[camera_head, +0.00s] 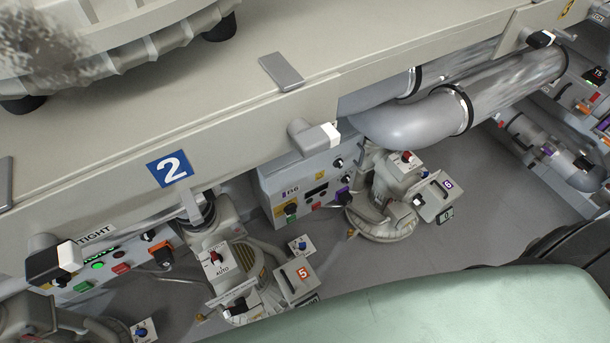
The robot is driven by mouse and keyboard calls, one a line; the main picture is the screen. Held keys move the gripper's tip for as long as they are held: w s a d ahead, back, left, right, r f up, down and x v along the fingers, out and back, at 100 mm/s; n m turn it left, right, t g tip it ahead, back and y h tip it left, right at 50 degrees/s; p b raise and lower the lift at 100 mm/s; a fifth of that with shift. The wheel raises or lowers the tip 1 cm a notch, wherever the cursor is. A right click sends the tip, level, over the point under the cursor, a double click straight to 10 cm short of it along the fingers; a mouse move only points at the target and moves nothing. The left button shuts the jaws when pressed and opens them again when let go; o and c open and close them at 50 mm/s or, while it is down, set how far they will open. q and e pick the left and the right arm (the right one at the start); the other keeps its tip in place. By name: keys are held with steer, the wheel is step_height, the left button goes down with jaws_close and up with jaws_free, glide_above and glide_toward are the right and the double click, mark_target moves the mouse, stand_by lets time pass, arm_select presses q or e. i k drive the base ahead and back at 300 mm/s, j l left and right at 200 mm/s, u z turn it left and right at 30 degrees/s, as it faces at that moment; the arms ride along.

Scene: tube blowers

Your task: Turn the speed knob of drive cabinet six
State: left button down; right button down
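A grey drive cabinet (266,183) stands under the bench edge in the middle. Its small label is too small to read surely. A black knob (338,163) sits at its upper right, and a dark knob on a yellow plate (291,209) at its lower left. Which one is the speed knob I cannot tell. A box with a purple number tag (447,184), possibly 6, stands by the motor unit (382,222) to the right. Neither of my grippers is in view.
The bench front (110,211), with a blue "2" sign (169,169), overhangs the cabinets. Grey pipes (430,121) run above right. Another motor unit (220,262) with an orange "5" box (298,281) stands front left. Bare floor (500,200) shows at right.

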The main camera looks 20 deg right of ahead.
mark_target(346, 179)
steer(key=z, duration=1.05)
steer(key=l+u, duration=0.2)
steer(key=k, duration=0.05)
